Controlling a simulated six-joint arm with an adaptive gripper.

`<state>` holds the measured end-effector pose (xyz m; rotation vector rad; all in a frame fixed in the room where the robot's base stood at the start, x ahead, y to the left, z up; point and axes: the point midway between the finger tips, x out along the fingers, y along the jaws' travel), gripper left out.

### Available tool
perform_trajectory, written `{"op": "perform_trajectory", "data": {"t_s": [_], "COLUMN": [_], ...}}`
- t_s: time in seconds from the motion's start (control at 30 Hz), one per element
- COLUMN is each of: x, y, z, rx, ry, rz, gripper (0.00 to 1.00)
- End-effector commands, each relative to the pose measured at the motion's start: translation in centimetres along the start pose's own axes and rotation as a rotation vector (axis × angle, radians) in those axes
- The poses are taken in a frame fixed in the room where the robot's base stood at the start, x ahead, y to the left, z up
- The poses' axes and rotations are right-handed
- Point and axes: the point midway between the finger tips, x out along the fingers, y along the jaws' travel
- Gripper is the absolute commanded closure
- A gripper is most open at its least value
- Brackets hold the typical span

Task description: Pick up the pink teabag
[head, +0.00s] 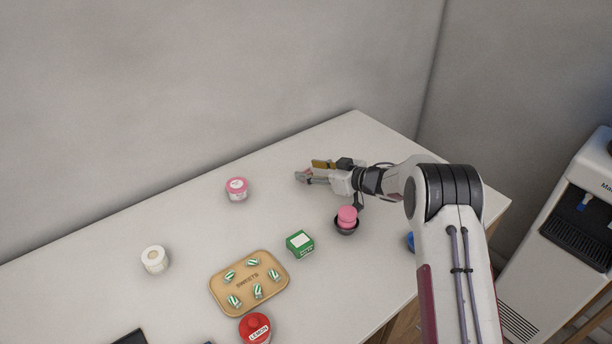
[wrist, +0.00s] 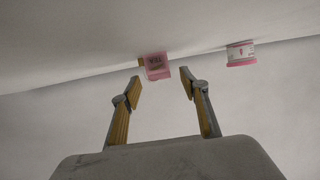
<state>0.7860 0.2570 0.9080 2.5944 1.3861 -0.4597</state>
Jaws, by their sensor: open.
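The pink teabag (wrist: 156,67) shows in the wrist view as a small pink packet with darker print, against the counter, which appears at the top of that picture. It lies just beyond my gripper (wrist: 161,88), roughly in line with the gap between the fingertips. The fingers are apart, with nothing between them. In the head view my gripper (head: 313,172) is low over the back right of the counter. A small pinkish patch (head: 301,176) at its fingertips appears to be the teabag, mostly hidden there by the fingers.
A pink-and-white tub (head: 236,188) stands left of my gripper, also in the wrist view (wrist: 240,54). A green box (head: 300,243), sweets tray (head: 215,290), white roll (head: 154,259) and red-lidded jar (head: 255,328) are further off.

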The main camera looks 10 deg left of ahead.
Motion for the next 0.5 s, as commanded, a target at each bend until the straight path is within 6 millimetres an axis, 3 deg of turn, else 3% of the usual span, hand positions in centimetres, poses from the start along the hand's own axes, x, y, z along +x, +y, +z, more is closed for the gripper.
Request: {"op": "perform_trajectory", "data": {"t_s": [0.47,0.5], "x": [0.0,0.0], "y": [0.01,0.01], "z": [0.0,0.0], "rx": [0.0,0.0], "ry": [0.0,0.0], "rz": [0.0,0.0], "gripper": [0.56,0.63]}}
